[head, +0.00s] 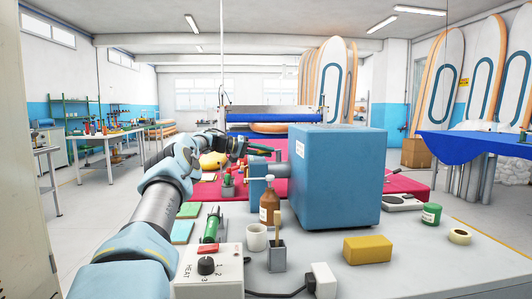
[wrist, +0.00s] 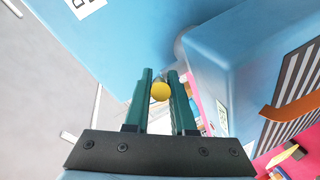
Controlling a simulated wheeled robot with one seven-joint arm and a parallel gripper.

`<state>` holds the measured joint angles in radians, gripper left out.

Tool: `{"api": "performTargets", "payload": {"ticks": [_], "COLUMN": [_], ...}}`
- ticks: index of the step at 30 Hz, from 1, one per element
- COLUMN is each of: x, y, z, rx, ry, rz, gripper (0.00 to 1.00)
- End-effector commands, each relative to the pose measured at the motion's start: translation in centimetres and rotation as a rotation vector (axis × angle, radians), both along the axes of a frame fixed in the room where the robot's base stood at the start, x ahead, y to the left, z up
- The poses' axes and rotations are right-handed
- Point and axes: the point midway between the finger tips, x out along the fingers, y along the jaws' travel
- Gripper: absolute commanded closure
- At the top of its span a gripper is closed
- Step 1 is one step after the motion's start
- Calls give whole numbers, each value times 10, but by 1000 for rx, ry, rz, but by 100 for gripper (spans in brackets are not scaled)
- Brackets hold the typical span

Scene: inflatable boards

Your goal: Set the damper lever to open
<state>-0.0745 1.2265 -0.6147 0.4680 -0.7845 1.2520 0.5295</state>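The damper lever's yellow knob (wrist: 160,91) shows in the wrist view between the green fingers of my gripper (wrist: 160,80). The knob fills the narrow gap and appears to touch both fingers, a little behind their tips. The lever's shaft is mostly hidden. In the head view my gripper (head: 262,150) is at the left of the large blue box unit (head: 337,178), above its side duct (head: 272,171). The knob cannot be made out there. The lever's marked positions cannot be read.
A brown bottle (head: 269,207), a white cup (head: 256,238), a brush holder (head: 276,257) and a yellow block (head: 367,250) stand on the grey bench. A heat control box (head: 209,274) is at the front. In the wrist view an orange strip (wrist: 292,105) crosses a striped grille.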

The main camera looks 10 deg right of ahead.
Motion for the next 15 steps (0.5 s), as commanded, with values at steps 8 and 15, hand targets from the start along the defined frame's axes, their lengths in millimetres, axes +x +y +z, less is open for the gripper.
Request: {"api": "performTargets", "payload": {"ticks": [8,15], "x": [0,0], "y": [0,2], "z": [0,1], "rx": [0,-1], "ry": [0,0], "rz": [0,2], "gripper": [49,49]}}
